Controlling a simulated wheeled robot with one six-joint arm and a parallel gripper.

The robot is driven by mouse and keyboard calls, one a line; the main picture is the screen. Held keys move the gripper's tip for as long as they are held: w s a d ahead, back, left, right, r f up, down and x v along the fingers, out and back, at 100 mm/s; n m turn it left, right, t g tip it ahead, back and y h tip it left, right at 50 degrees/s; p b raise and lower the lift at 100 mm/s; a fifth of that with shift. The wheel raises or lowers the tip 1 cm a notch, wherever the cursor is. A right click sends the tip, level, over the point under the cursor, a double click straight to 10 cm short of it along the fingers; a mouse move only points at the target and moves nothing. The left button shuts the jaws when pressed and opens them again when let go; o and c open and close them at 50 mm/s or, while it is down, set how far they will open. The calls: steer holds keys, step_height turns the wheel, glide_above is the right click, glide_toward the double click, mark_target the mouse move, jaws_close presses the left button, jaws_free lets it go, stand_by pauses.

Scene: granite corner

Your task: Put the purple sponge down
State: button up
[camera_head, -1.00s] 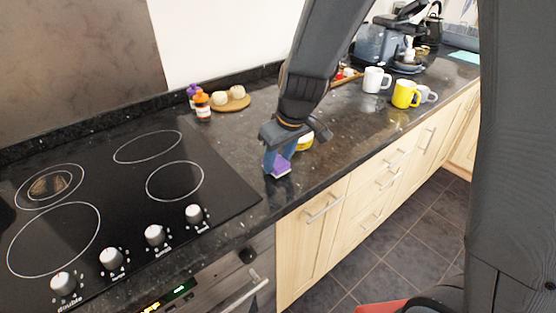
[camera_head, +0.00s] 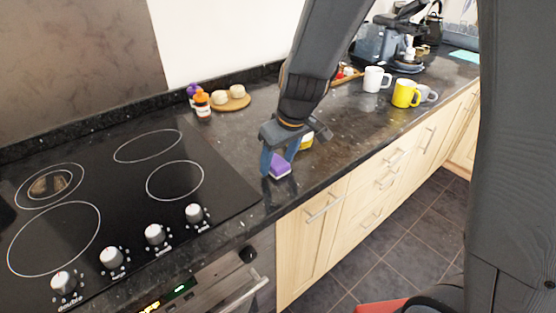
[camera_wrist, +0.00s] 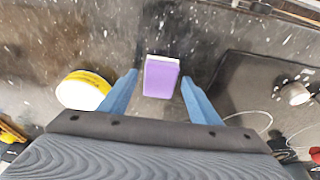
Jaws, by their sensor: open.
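The purple sponge (camera_head: 279,167) has a pale layer along one side and rests on the dark granite counter, to the right of the hob. It also shows in the wrist view (camera_wrist: 161,79), between and slightly beyond the fingertips. My gripper (camera_head: 279,163) is open around the sponge, pointing down at the counter. In the wrist view my gripper (camera_wrist: 161,84) has its two blue fingers spread, with a gap on each side of the sponge.
A yellow-and-white round object (camera_wrist: 83,90) stands close to my left finger in the wrist view. The black hob (camera_head: 110,190) is at the left. Bottles (camera_head: 201,103), a round board (camera_head: 232,104) and mugs (camera_head: 405,93) stand farther back. The counter's front edge is close by.

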steer(key=b+v, duration=0.1)
steer(key=v, duration=1)
steer(key=s+d+f+m+g+h, duration=0.2)
steer(key=s+d+f+m, duration=0.4)
steer(key=s+d+f, duration=0.4)
steer(key=s+d, duration=0.2)
steer(key=shift+d+f+m, duration=0.25)
steer(key=shift+d+m, duration=0.1)
steer(key=shift+m, duration=0.05)
steer(key=shift+o, duration=0.5)
steer(key=w+a+r+n+t+y+p, duration=0.25)
steer(key=w+a+r+n, duration=0.45)
steer(key=w+a, duration=0.55)
steer(key=shift+t, duration=0.25)
steer(key=shift+a+x, duration=0.15)
steer(key=shift+x, duration=1.65)
steer(key=shift+a+x, duration=0.1)
steer(key=shift+x, duration=1.75)
